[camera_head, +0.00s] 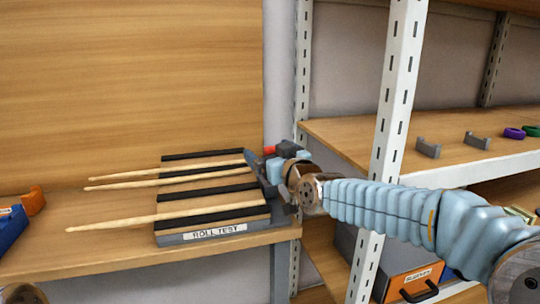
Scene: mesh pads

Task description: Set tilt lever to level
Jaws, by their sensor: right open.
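My right gripper (262,170) is open at the block's right end, close to the sticks' thick ends. A small red tip (269,150) shows just behind it; I cannot tell for sure whether this is the tilt lever. My gripper and wrist hide most of that end, so contact cannot be told. My left gripper is not in view.
A blue and orange object (22,215) stands at the shelf's left. White slotted posts (398,90) rise at the right, behind my right arm. The right shelf (350,138) holds grey brackets (428,148) and rings (514,133). A grey and orange case (400,280) sits below.

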